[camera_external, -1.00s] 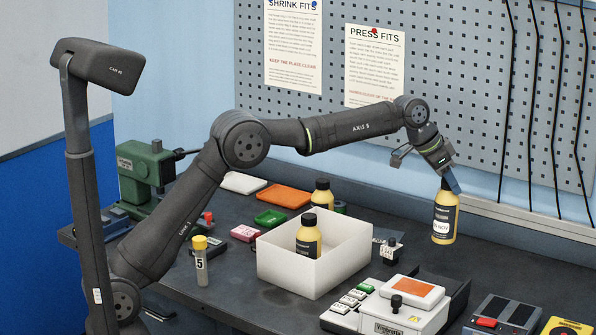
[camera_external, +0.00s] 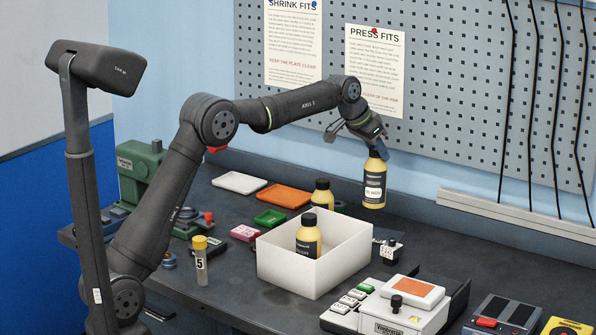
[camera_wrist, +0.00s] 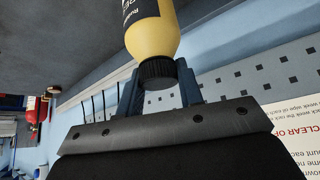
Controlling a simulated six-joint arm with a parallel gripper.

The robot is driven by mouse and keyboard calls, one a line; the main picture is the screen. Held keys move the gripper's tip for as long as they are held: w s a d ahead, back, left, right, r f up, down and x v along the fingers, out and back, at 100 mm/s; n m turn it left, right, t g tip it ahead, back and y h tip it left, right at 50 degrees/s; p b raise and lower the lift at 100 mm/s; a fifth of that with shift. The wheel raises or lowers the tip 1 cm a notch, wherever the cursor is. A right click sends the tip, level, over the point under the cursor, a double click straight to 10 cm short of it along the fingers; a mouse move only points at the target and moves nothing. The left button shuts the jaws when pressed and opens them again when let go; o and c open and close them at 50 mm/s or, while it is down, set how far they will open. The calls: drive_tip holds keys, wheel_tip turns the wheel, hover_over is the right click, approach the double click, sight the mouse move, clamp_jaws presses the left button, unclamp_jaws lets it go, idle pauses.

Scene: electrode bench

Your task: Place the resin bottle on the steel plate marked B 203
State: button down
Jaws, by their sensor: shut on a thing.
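My gripper (camera_external: 378,152) is shut on the cap of a yellow bottle (camera_external: 374,196) with a black label and a white sticker. The bottle hangs nearly upright in the air, behind and right of the white box. In the wrist view the same bottle (camera_wrist: 153,36) shows its black cap between the fingers of my gripper (camera_wrist: 160,84). Two similar yellow bottles show: one (camera_external: 308,240) stands in the white box, another (camera_external: 321,194) behind it. The label text is too small to read for sure. I cannot make out a steel plate marked B 203.
The open white box (camera_external: 290,275) stands mid-bench. Orange (camera_external: 284,196), white (camera_external: 239,182) and green (camera_external: 270,217) trays lie left of it. A capped tube (camera_external: 201,262) stands in front left. A white device (camera_external: 400,308) is front right. The back right of the bench looks clear.

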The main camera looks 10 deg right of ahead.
sight(369, 182)
drive_tip(key=shift+w+a, duration=0.6)
drive_tip(key=shift+w, duration=0.25)
wheel_tip(369, 182, down, 10)
drive_tip(key=shift+r, duration=0.1)
drive_tip(key=c, duration=1)
unclamp_jaws()
drive_tip(key=shift+f, duration=0.25)
drive_tip(key=shift+r, duration=0.25)
drive_tip(key=v, duration=1.2)
drive_tip(key=shift+f, duration=0.15)
